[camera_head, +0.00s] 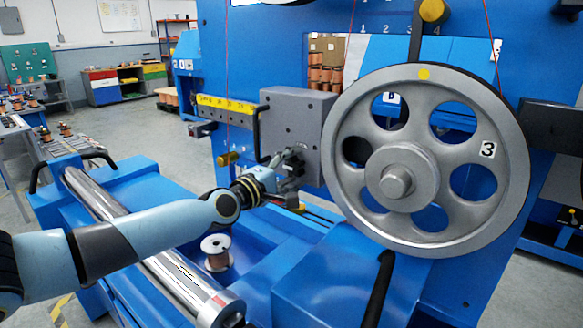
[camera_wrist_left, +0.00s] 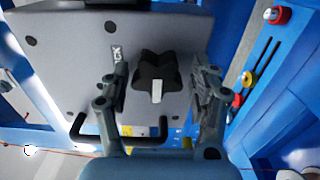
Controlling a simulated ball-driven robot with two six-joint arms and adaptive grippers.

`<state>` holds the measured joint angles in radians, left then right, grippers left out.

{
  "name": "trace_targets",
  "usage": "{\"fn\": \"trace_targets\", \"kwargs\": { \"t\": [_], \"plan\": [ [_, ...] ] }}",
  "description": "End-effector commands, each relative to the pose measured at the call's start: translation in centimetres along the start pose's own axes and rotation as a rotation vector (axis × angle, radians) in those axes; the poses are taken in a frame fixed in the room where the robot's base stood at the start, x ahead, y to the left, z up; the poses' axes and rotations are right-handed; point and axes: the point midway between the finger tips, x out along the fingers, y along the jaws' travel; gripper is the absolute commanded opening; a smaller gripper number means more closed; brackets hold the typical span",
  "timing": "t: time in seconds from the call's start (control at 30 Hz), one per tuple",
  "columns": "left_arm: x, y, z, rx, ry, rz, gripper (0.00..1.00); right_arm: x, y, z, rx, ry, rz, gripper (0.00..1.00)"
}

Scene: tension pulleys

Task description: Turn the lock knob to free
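The lock knob (camera_wrist_left: 172,68) is a black, lobed knob on the face of a grey block (camera_wrist_left: 60,50). A white bar on the knob points toward the bottom of the left wrist view. My left gripper (camera_wrist_left: 160,80) is open, with one finger on each side of the knob and a visible gap to it on both sides. A small white label with dark text sits left of the knob, partly behind a finger. In the head view, the left gripper (camera_head: 291,163) is at the front of the grey block (camera_head: 290,110) and hides the knob. My right gripper is not in view.
A large grey pulley wheel (camera_head: 345,130) marked 3 stands close to the right of the block. A yellow scale strip (camera_head: 226,103) is at its left. A black handle (camera_wrist_left: 100,143) is near the fingers.

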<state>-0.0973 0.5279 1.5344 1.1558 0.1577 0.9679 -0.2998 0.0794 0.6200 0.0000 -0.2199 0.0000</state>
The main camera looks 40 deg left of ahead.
Motion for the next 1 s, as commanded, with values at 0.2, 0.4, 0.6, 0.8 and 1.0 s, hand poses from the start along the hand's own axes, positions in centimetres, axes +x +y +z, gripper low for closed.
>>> {"fn": "trace_targets", "kwargs": {
  "t": [0.2,0.4,0.6,0.8,1.0],
  "plan": [
    [0.1,0.1,0.0,0.001,0.0,0.003,0.7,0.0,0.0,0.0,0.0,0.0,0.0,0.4],
    [-0.7,0.1,0.0,0.001,0.0,0.003,0.7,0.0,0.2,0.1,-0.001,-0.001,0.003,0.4],
    [-4.7,0.0,0.0,0.004,-0.003,-0.001,0.7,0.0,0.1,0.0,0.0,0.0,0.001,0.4],
    [-9.0,0.0,0.0,0.004,-0.002,-0.001,0.7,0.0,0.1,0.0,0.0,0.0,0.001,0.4],
    [-11.5,0.0,0.0,0.003,-0.001,0.001,0.7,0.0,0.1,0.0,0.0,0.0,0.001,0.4]
  ]
}}
